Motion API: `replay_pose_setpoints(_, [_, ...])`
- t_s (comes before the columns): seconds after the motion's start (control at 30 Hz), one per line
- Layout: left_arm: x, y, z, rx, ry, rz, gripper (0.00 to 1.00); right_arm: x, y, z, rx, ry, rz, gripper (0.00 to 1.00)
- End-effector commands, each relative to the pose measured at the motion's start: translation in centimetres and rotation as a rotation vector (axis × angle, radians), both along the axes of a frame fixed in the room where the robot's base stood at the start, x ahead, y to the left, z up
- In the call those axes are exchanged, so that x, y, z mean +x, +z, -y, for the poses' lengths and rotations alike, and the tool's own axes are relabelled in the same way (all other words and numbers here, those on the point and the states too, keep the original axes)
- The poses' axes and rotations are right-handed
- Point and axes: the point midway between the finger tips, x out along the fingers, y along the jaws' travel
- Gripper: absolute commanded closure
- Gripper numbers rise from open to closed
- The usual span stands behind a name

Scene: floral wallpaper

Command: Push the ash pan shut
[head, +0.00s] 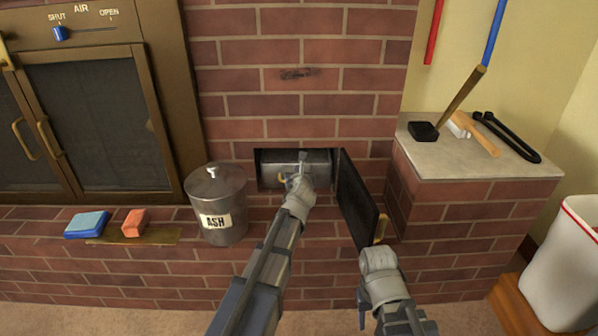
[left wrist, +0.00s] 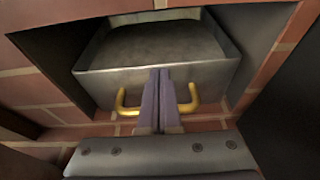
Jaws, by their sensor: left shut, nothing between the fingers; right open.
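The grey metal ash pan (head: 283,174) sits in a square opening in the brick wall. In the left wrist view the ash pan (left wrist: 110,82) shows its front face, a brass handle (left wrist: 192,98) and a dark inside. My left gripper (head: 299,180) is shut and empty, its fingertips in front of the pan's face at the handle; I cannot tell whether they touch. The closed fingers (left wrist: 159,75) cover the middle of the handle. The dark door (head: 354,197) of the opening stands open to the right. My right gripper (head: 364,297) is open, below the door's brass knob (head: 381,228).
A lidded ASH bucket (head: 217,207) stands on the hearth left of the opening. A blue sponge (head: 87,224) and an orange block (head: 134,222) lie further left. A brick ledge (head: 478,165) with tools is at right, with a white bin (head: 566,262) beside it.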

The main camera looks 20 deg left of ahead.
Motion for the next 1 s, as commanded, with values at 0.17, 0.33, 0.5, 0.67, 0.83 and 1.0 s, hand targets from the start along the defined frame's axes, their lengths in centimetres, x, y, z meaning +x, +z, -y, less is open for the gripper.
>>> replay_pose_setpoints(0.17, [1.3,0.0,-0.3,0.0,0.0,0.0,1.0,0.0,0.0,0.0,0.0,0.0,0.0,0.5])
replay_pose_setpoints(0.33, [4.0,0.0,-1.1,-0.001,0.001,0.0,1.0,0.0,0.0,0.0,0.0,0.0,0.0,0.5])
replay_pose_setpoints(0.5, [4.2,0.0,-1.2,0.0,0.0,0.001,1.0,0.0,0.0,0.0,0.0,0.0,0.0,0.5])
replay_pose_setpoints(0.67, [4.4,0.1,-1.3,0.001,0.0,0.003,1.0,0.0,0.0,0.0,0.0,0.0,0.0,0.5])
replay_pose_setpoints(0.83, [3.5,0.1,-0.9,0.002,-0.001,0.004,1.0,0.0,0.0,0.0,0.0,0.0,0.0,0.5])
replay_pose_setpoints(1.0, [0.2,0.1,0.3,0.001,0.0,0.001,1.0,0.0,0.1,0.0,0.0,0.0,0.0,0.5])
